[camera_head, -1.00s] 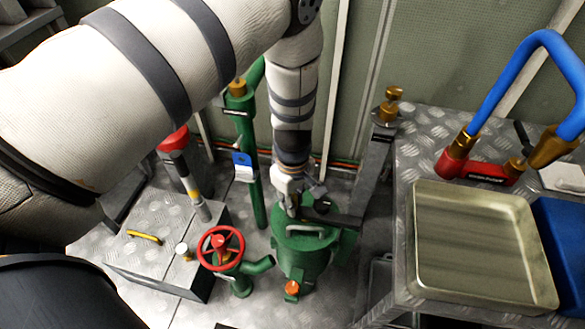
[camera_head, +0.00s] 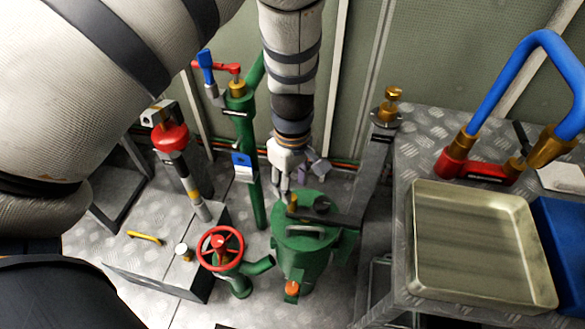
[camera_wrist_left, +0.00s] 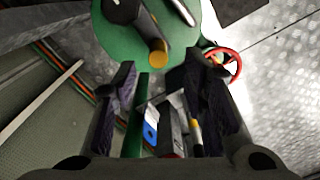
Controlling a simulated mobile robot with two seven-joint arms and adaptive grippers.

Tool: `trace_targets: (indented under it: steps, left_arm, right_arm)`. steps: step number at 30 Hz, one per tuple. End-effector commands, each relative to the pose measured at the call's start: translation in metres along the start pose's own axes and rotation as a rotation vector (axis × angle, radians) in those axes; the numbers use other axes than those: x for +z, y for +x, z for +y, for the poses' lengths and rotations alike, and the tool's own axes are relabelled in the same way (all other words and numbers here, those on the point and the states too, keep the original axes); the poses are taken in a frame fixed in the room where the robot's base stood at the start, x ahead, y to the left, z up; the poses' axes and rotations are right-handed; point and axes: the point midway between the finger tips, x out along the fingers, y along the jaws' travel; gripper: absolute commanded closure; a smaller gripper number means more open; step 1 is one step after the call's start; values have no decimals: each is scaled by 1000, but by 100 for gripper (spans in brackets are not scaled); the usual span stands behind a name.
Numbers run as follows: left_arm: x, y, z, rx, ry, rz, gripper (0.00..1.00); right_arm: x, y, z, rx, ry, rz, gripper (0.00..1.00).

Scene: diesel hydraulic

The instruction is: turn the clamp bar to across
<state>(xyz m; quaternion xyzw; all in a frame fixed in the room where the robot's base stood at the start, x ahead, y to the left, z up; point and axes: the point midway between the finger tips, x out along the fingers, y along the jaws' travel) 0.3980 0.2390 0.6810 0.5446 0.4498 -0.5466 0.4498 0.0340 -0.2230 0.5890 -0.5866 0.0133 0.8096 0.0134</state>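The clamp bar (camera_head: 338,218) is a dark bar lying over the lid of a green vessel (camera_head: 302,255), pointing right in the head view. A brass end or pin (camera_head: 293,204) stands at its left end; this also shows as a brass knob (camera_wrist_left: 158,52) in the left wrist view. My left gripper (camera_head: 287,190) is just above and behind this end, pointing down. In the left wrist view its two dark fingers (camera_wrist_left: 160,72) are spread with nothing held between them; the knob appears just beyond the tips. My right gripper is not in view.
A red handwheel valve (camera_head: 220,248) is left of the vessel. A green pipe (camera_head: 250,150) with a blue-handled lever stands behind it. A grey post with a brass top (camera_head: 387,110) rises to the right, beside a bench with a metal tray (camera_head: 480,298).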

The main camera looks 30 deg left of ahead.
Motion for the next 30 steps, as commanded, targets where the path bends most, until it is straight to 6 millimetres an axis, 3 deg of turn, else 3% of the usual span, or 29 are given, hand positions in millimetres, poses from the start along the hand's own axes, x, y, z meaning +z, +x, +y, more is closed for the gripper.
trace_targets:
  steps: [3, 7, 22, 23, 26, 30]
  left_arm:
    - [0, -26, 0, 2, 0, 1, 60]
    - [0, -40, -1, -1, 0, 0, 60]
    - [0, -41, -5, -9, 10, 2, 60]
    - [-1, -36, -10, -18, 28, 8, 60]
    - [-4, -1, -59, -92, 194, 44, 60]
    - [8, 52, -176, -214, 660, 37, 60]
  right_arm:
    - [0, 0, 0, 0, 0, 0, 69]
    - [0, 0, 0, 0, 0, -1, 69]
    - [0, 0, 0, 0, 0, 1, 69]
    - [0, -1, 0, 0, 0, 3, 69]
    - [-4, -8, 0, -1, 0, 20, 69]
    - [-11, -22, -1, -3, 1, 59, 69]
